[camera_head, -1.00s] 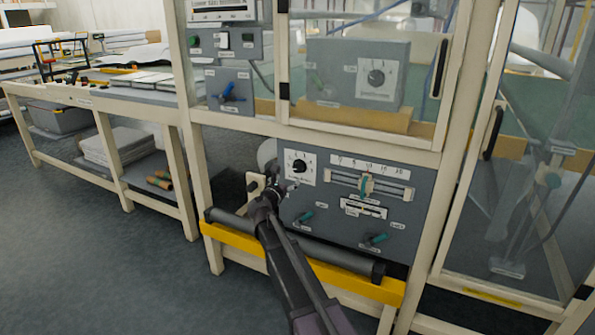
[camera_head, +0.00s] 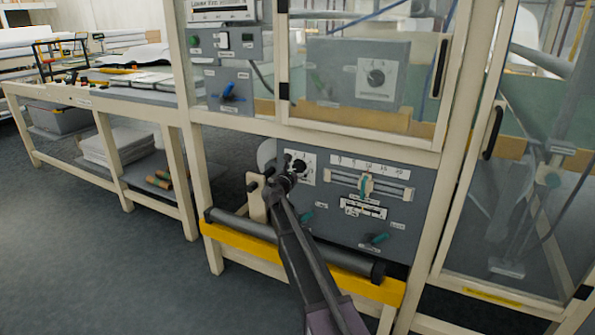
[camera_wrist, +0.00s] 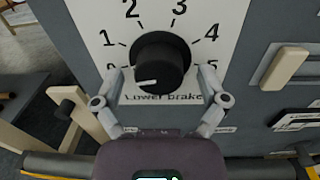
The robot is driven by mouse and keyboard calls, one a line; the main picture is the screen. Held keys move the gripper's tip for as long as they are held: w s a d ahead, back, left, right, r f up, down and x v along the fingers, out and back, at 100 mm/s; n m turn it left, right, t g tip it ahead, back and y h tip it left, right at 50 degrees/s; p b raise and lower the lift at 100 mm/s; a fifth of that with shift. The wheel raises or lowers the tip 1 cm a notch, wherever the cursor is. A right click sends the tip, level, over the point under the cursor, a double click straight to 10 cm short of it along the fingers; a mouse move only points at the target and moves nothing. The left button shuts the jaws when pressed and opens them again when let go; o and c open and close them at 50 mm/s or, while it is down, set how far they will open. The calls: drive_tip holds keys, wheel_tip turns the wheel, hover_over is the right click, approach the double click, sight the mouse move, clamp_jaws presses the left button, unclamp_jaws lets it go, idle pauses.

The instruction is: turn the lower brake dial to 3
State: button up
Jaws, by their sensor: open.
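The lower brake dial (camera_wrist: 163,58) is a round black knob on a white plate (camera_wrist: 100,12) marked 1 to 4, with another mark partly hidden at the right. Its white pointer line points to the lower left, below the 1. The "Lower brake" label sits under it. My gripper (camera_wrist: 162,76) is open, with one finger on each side of the knob's lower part; I cannot tell whether they touch it. In the head view my gripper (camera_head: 284,172) is at the left edge of the dial (camera_head: 299,166) and partly covers its plate.
Teal levers (camera_head: 376,239) sit lower on the panel. A beige bracket with a black knob (camera_wrist: 66,108) stands close at left. A dark roller and yellow bar (camera_head: 240,231) run below.

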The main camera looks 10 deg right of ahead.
drive_tip(key=c, duration=1.2)
drive_tip(key=shift+o, duration=0.2)
drive_tip(key=shift+m, duration=0.4)
drive_tip(key=m, duration=0.5)
drive_tip(key=shift+w, duration=0.1)
drive_tip(key=m, duration=0.5)
drive_tip(key=shift+a+m+b, duration=0.15)
drive_tip(key=shift+m+b, duration=0.2)
drive_tip(key=shift+m, duration=0.05)
drive_tip(key=m+h, duration=0.1)
drive_tip(key=m, duration=0.5)
drive_tip(key=shift+w+r+m, duration=0.1)
drive_tip(key=shift+r+m, duration=0.05)
drive_tip(key=shift+m, duration=0.15)
drive_tip(key=m, duration=0.6)
drive_tip(key=shift+r, duration=0.1)
drive_tip(key=shift+m, duration=0.3)
